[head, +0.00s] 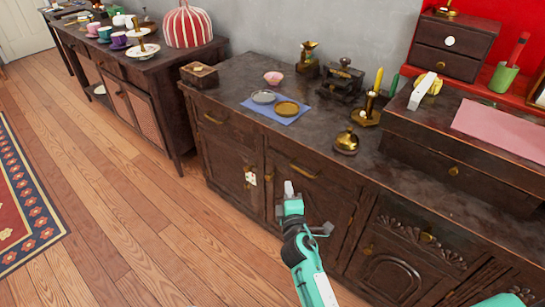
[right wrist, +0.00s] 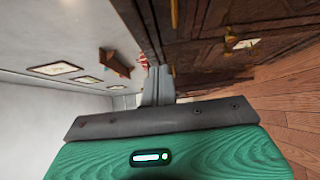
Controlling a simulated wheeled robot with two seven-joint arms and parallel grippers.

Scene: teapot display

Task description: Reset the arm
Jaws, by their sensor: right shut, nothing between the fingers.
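My right arm, teal and grey, comes up from the bottom of the head view. Its right gripper (head: 289,188) is in front of the dark wooden cabinet's front, below the countertop edge, pointing away from me. In the right wrist view the two grey fingers of the right gripper (right wrist: 158,84) are together with nothing between them. It appears apart from the cabinet, though the exact gap is hard to tell. My left gripper is not in view.
The dark cabinet (head: 228,85) holds a blue cloth (head: 277,114) with two small plates, a pink bowl (head: 273,78), a brass candle holder (head: 365,117) and a brass bell-like pot (head: 346,143). A second sideboard (head: 125,90) bears cups.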

